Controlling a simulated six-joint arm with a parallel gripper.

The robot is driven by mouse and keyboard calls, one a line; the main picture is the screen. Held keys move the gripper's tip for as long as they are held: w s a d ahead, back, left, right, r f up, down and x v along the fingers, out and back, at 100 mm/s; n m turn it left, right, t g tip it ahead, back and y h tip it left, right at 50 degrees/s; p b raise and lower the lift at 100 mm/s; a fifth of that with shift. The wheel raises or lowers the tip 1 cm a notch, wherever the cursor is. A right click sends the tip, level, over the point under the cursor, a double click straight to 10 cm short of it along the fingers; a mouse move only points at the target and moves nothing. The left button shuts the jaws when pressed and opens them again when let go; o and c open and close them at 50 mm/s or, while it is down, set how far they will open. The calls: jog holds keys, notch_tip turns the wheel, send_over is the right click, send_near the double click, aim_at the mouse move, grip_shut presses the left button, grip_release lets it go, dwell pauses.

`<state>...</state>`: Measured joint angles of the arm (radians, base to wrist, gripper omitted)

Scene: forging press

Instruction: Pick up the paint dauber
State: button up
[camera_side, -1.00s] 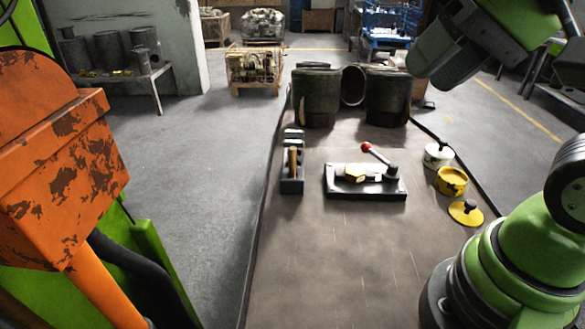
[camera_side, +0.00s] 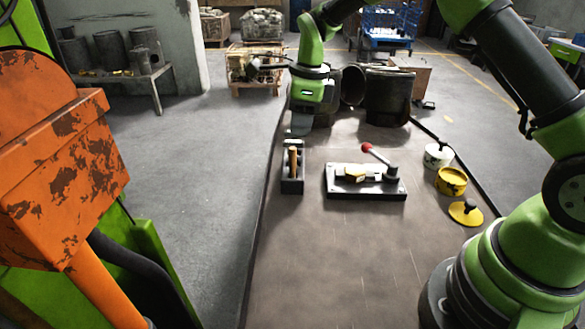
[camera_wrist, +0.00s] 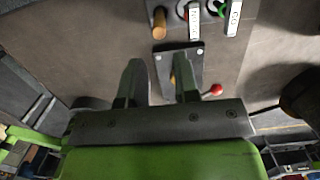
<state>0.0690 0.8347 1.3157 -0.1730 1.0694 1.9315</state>
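A dark rack (camera_side: 292,186) stands on the table, left of centre in the side view. A tool with a tan wooden handle (camera_side: 292,158) stands in it and looks like the paint dauber; its head is hidden. My gripper (camera_side: 299,131) is above the far end of the rack, apart from the handle.
White (camera_side: 438,156) and yellow (camera_side: 451,181) pots and a yellow lid (camera_side: 466,214) lie farther right. Large dark cylinders (camera_side: 387,98) stand behind. The near table is clear.

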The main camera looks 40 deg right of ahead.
send_near(289, 178)
jog(key=f, duration=0.5)
jog(key=shift+w+a, duration=0.25)
jog(key=shift+a, duration=0.05)
jog(key=shift+c, duration=0.2)
grip_shut()
